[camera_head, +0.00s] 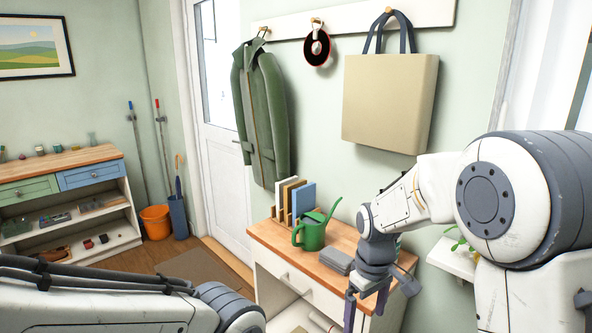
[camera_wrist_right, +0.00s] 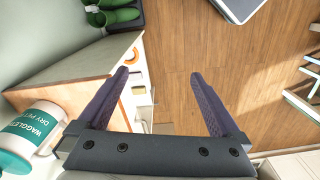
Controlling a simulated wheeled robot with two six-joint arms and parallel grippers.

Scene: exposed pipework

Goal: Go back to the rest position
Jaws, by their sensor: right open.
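My right gripper (camera_head: 367,306) hangs at the front right edge of the wooden-topped cabinet (camera_head: 268,236), fingers pointing down. In the right wrist view its two dark purple fingers (camera_wrist_right: 160,78) are spread wide, with nothing between them but wooden floor and the edge of a pale unit. My left arm crosses the bottom left of the head view; its gripper is out of view.
A green watering can (camera_head: 312,232), upright books (camera_head: 302,199) and a grey block (camera_head: 336,261) are on the cabinet. A white and teal tub (camera_wrist_right: 34,132) stands beside the right gripper. Green boots (camera_wrist_right: 115,15) sit beyond. Floor (camera_wrist_right: 215,50) is clear.

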